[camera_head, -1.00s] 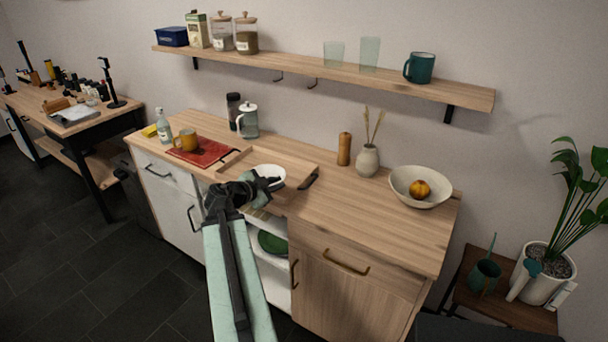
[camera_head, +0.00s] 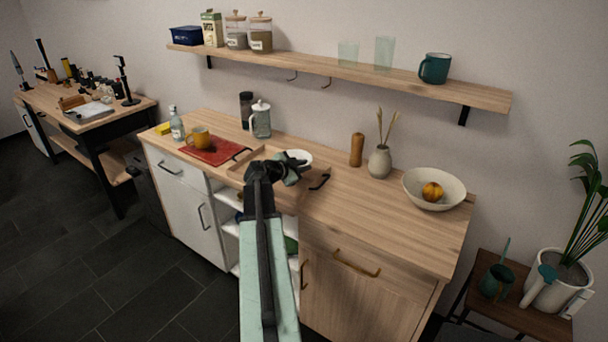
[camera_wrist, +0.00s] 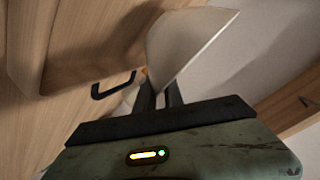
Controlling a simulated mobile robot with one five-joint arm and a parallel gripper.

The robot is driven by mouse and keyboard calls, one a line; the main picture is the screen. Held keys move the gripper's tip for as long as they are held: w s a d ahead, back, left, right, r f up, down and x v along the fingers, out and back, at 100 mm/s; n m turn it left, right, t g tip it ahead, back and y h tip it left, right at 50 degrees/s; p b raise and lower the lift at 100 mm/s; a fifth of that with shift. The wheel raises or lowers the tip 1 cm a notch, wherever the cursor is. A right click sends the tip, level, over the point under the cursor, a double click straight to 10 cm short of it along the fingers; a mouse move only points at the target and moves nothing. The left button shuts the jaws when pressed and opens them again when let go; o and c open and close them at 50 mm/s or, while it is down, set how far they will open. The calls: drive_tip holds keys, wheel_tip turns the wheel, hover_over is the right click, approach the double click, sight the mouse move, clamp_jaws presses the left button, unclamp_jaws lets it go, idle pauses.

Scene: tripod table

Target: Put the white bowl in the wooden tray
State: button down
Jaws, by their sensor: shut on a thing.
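The white bowl (camera_head: 298,157) shows in the head view over the wooden tray (camera_head: 240,168), towards the tray's right part. My gripper (camera_head: 293,173) is shut on the near side of the bowl. In the wrist view the fingers (camera_wrist: 160,97) pinch the bowl's edge (camera_wrist: 182,42), and the bowl looks tilted there. The tray's wood and one black handle (camera_wrist: 112,86) lie to the left of it. My arm and gripper hide part of the tray and the bowl's underside. I cannot tell whether the bowl touches the tray.
A red board (camera_head: 212,152) with a yellow mug (camera_head: 199,138) is left of the tray. A vase (camera_head: 380,162) and a large bowl (camera_head: 433,190) stand to the right. The shelf (camera_head: 350,72) is above; the counter's right front is clear.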

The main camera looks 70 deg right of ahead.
drive_tip(key=f+b, duration=0.4)
drive_tip(key=shift+s+d, duration=0.25)
drive_tip(key=shift+d, duration=0.1)
drive_tip(key=shift+w+r, duration=0.1)
drive_tip(key=shift+r, duration=0.1)
drive_tip(key=shift+w+a, duration=0.1)
drive_tip(key=shift+w, duration=0.1)
drive_tip(key=c, duration=1.4)
unclamp_jaws()
drive_tip(key=shift+c, duration=0.2)
drive_tip(key=shift+a+r+p, duration=0.15)
drive_tip(key=shift+a+p, duration=0.05)
drive_tip(key=shift+p, duration=0.25)
drive_tip(key=p+v, duration=0.4)
drive_tip(key=v, duration=0.7)
drive_tip(key=shift+a, duration=0.25)
